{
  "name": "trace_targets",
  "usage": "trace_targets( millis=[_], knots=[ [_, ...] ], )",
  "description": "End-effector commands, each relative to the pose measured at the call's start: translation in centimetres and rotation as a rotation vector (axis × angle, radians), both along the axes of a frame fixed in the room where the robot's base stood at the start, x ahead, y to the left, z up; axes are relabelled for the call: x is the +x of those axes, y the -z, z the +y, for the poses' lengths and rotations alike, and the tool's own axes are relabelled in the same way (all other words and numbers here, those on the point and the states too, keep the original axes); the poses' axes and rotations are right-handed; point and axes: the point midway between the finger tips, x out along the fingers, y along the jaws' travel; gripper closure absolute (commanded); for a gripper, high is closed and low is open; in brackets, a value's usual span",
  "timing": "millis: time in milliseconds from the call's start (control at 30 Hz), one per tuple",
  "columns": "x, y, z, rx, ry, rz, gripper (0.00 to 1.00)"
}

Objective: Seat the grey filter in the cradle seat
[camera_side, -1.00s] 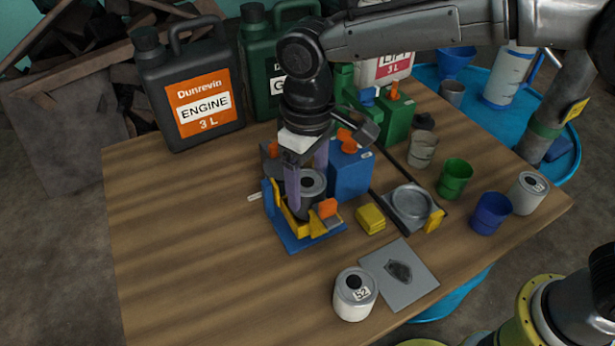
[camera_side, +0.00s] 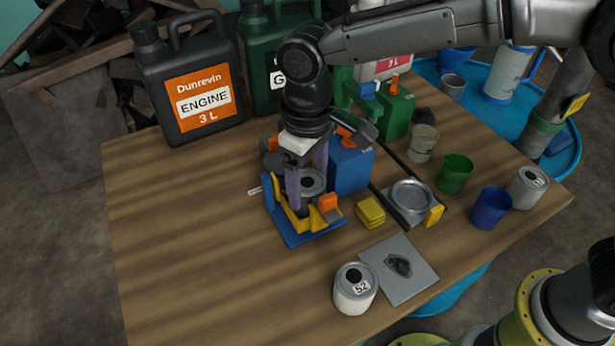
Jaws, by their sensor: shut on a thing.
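The grey filter (camera_side: 312,182) is a short cylinder with a dark hole in its top. My gripper (camera_side: 306,185) points down with its purple fingers on either side of the filter, shut on it. The filter stands upright in or just over the cradle (camera_side: 313,236), a blue base with yellow and orange parts. The gripper and the cradle's front parts hide the filter's lower end, so I cannot tell whether its bottom touches the seat.
A blue box-like block (camera_side: 351,170) stands close behind right of the cradle. A yellow block (camera_side: 371,211), a grey dish fixture (camera_side: 409,199) and a white can marked 52 (camera_side: 355,288) lie to the right and front. The table's left side is clear.

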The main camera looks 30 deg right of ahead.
Motion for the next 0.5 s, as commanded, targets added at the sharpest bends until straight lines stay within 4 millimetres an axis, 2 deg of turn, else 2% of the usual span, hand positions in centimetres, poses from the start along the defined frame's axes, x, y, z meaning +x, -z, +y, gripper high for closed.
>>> trace_targets(
  millis=[500],
  knots=[
    [0.02,0.44,0.02,0.001,0.0,-0.002,1.0]
  ],
)
